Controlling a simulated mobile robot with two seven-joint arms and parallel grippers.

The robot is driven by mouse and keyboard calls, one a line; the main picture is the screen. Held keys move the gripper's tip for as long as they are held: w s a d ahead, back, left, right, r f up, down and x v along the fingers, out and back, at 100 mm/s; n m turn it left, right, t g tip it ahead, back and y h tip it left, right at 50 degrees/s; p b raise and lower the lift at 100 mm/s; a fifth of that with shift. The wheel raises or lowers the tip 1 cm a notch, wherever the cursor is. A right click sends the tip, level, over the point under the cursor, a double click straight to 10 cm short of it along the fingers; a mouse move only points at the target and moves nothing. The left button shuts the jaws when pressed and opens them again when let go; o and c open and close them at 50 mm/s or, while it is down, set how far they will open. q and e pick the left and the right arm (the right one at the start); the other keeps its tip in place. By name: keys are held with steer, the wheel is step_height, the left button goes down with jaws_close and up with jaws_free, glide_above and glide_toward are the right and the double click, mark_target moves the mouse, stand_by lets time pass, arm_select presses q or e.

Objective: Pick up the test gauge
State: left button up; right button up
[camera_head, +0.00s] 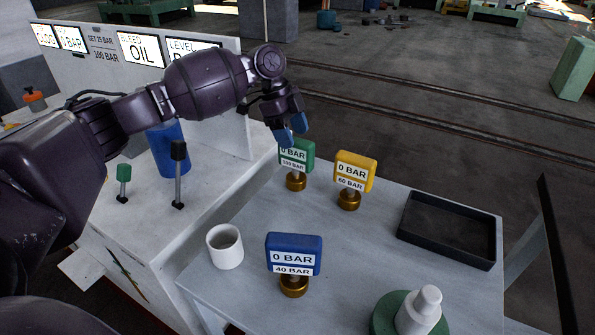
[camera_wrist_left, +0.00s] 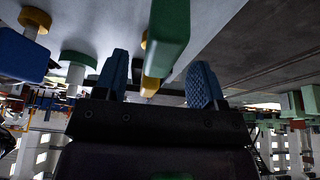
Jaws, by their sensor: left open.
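Three gauges stand upright on brass bases on the grey table. The green gauge (camera_head: 296,156) reads 0 BAR and 100 BAR. The yellow gauge (camera_head: 355,171) reads 0 BAR and 60 BAR. The blue gauge (camera_head: 294,254) reads 0 BAR and 40 BAR. My left gripper (camera_head: 291,130) is open, its blue fingertips just at the top of the green gauge, partly covering it. In the left wrist view the open fingers (camera_wrist_left: 160,80) have the green gauge (camera_wrist_left: 173,35) between them in the picture. Contact cannot be told. My right gripper is not in view.
A black tray (camera_head: 447,229) lies at the table's right. A white cup (camera_head: 225,247) stands at the left, and a white stepped piece on a green disc (camera_head: 385,316) at the front. The machine with display panels (camera_head: 141,50) and levers (camera_head: 178,175) borders the table's left side.

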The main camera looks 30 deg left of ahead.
mark_target(300, 157)
arm_select(q)
steer(key=x, duration=0.2)
steer(key=shift+f, duration=0.3)
steer(key=shift+d+r, duration=0.1)
steer(key=shift+f, duration=0.3)
stand_by(0.4)
jaws_close()
